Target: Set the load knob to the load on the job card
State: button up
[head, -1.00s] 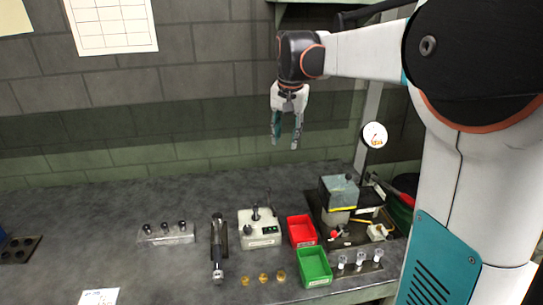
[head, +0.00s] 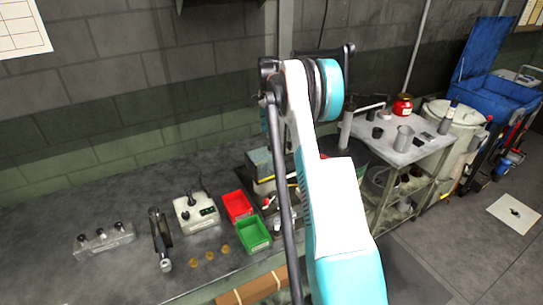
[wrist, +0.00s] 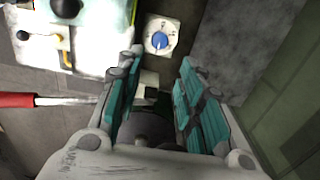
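In the wrist view, a blue round knob (wrist: 159,41) sits on a small white plate (wrist: 151,24) with faint dial marks around it. The marks are too small to read. My gripper (wrist: 158,66) is open and empty, its teal-padded fingers apart. The knob shows beyond the fingertips, between them in the picture, and is not touched. In the head view my arm hides the gripper and the knob. The tester (head: 262,166) is partly visible behind my arm. No readable job card is in view.
A red lever handle (wrist: 17,99) with a metal rod lies left of my fingers. On the bench are a red bin (head: 237,206), a green bin (head: 253,236), a white device (head: 197,213) and several brass pieces. A cart (head: 408,150) stands at right.

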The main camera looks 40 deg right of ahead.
notch_tip(320, 180, down, 14)
jog(key=b, duration=0.2)
jog(key=shift+r+b, duration=0.1)
jog(key=shift+b, duration=0.2)
jog(key=c, duration=0.8)
